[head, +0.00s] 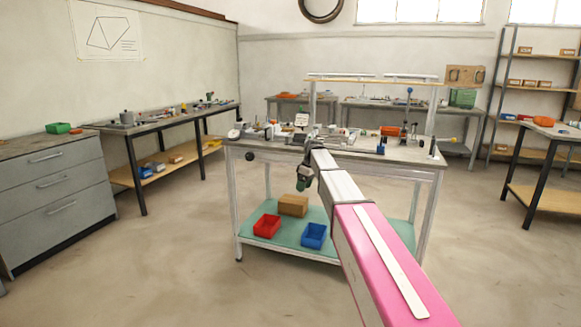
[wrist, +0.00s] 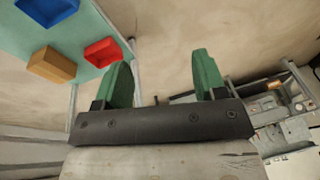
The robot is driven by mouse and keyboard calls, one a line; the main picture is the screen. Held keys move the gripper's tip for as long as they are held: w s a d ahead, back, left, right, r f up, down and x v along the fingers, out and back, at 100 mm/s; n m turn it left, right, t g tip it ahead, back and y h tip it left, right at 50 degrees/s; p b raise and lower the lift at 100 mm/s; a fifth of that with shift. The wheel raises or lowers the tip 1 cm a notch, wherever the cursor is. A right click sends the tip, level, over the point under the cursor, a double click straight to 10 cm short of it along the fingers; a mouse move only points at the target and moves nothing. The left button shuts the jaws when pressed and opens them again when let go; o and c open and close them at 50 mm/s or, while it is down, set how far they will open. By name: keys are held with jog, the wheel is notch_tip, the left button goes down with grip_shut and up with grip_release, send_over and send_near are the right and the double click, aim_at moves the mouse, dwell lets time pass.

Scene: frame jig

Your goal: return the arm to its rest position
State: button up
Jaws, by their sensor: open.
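My arm (head: 385,260), pink and white, reaches forward from the lower right in the head view. My gripper (head: 302,186) hangs at its far end, pointing down in front of the workbench (head: 400,152). In the wrist view my gripper (wrist: 165,82) shows two green fingers spread wide apart on a dark bar. Nothing is between the fingers. The gripper appears clear of the bench and its lower shelf.
The bench's green lower shelf (head: 255,222) bears a red bin (head: 267,226), a blue bin (head: 314,235) and a cardboard box (head: 293,205). Small tools crowd the benchtop. A grey drawer cabinet (head: 55,195) stands left. The floor between is clear.

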jog(key=s+d+f+m+h, duration=0.1)
jog(key=s+d+f+m, duration=0.3)
jog(key=s+f, duration=0.3)
jog(key=s+d+f+m+h, duration=0.1)
jog(key=s+d+f+m, duration=0.3)
jog(key=s, duration=1.4)
jog(key=s+d+f+m, duration=0.4)
jog(key=s+d+f, duration=0.1)
jog(key=s+f, duration=0.6)
jog(key=shift+s+t+h, duration=0.3)
jog(key=shift+s+h, duration=0.1)
jog(key=shift+s, duration=0.25)
jog(key=shift+f, duration=0.1)
